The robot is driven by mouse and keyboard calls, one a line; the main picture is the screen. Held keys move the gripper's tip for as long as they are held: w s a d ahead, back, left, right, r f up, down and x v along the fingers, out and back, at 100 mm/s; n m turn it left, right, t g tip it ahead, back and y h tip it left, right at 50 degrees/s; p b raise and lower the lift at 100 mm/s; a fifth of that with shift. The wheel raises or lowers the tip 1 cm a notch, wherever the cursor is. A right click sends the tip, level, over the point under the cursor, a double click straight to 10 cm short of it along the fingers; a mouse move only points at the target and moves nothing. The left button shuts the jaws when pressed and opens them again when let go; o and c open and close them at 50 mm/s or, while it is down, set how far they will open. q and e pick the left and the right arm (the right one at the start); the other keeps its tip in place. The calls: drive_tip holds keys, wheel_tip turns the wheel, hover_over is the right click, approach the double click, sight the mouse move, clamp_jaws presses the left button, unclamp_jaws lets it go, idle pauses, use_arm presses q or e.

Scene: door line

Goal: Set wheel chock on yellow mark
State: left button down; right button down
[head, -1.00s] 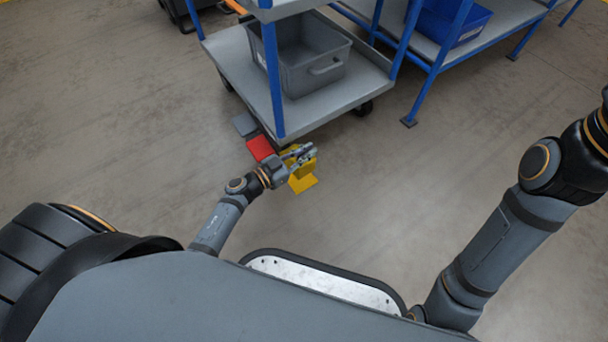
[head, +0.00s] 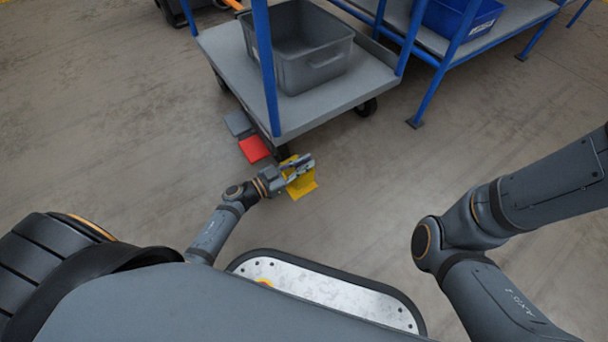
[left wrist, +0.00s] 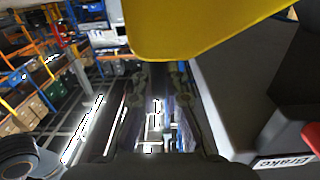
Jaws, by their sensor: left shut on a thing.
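The yellow wheel chock (left wrist: 200,28) fills the top of the left wrist view, between the fingers of my left gripper (head: 301,167). The gripper is shut on it, low by the near corner of the trolley. In the head view, yellow surface shows beside and below the fingers. I cannot tell there where the chock ends and the yellow floor mark begins, or whether the chock touches the floor. My right arm is at the right of the head view; its gripper is out of view.
A grey trolley (head: 225,60) with blue posts carries a grey bin (head: 315,70). A red pedal (head: 254,149) and a grey pedal (head: 238,123) are at its near edge, left of my gripper. A "Brake" label (left wrist: 285,161) shows in the wrist view. Floor to the right is clear.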

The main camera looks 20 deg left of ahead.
use_arm(q)
drive_tip(key=shift+f+b, duration=1.95)
drive_tip(key=shift+f, duration=0.25)
drive_tip(key=shift+r, duration=0.2)
drive_tip(key=c, duration=1.4)
unclamp_jaws()
drive_tip(key=shift+f, duration=0.1)
drive_tip(key=shift+s+a+p, duration=0.15)
drive_tip(key=shift+s+p, duration=0.05)
drive_tip(key=shift+p, duration=0.25)
drive_tip(key=shift+p+v, duration=2.5)
drive_tip(key=shift+v, duration=3.2)
